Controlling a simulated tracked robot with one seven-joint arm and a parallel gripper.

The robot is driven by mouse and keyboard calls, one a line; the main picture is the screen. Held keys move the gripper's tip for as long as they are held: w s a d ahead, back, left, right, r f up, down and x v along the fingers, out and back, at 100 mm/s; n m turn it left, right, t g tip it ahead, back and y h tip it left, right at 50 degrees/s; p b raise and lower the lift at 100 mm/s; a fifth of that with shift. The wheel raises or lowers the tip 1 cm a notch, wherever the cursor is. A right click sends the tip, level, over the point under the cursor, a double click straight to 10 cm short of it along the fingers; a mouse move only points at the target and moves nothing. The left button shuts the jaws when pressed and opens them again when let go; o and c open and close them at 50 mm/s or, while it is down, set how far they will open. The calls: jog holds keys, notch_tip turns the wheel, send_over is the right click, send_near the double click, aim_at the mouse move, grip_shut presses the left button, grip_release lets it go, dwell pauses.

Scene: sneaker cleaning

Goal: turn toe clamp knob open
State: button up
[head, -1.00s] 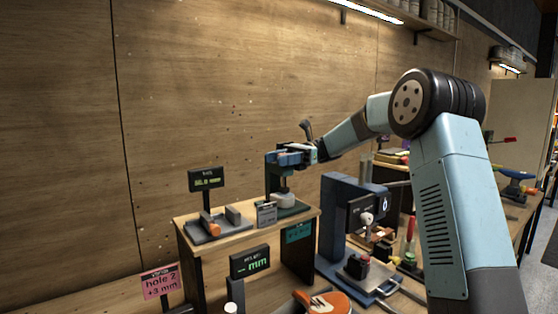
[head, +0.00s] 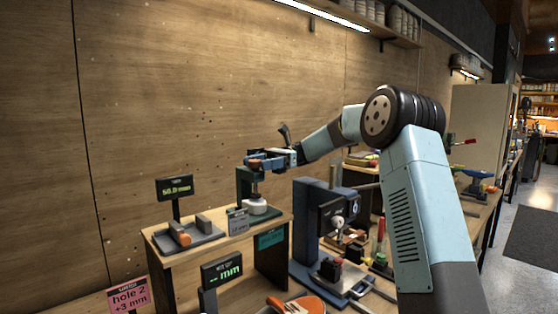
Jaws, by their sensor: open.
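My gripper (head: 262,162) is at the top of a dark green press-like stand (head: 244,188) on the raised wooden shelf. The sensor-free view is small, but the jaws are apart, around or right beside the stand's top, where a small orange part (head: 255,163) shows. I cannot tell whether they touch it. Below sits a round white piece (head: 256,206) on the stand's base. No knob clearly marked as the toe clamp's can be made out. An orange sneaker (head: 300,304) lies partly cut off at the bottom edge.
A blue machine (head: 308,225) with a dark screen stands right of the shelf. A pink sign (head: 128,297) is lower left.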

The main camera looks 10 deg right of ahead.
jog(key=v, duration=0.9)
jog(key=shift+w+d, duration=0.25)
jog(key=shift+d, duration=0.05)
jog(key=shift+s+a+f, duration=0.1)
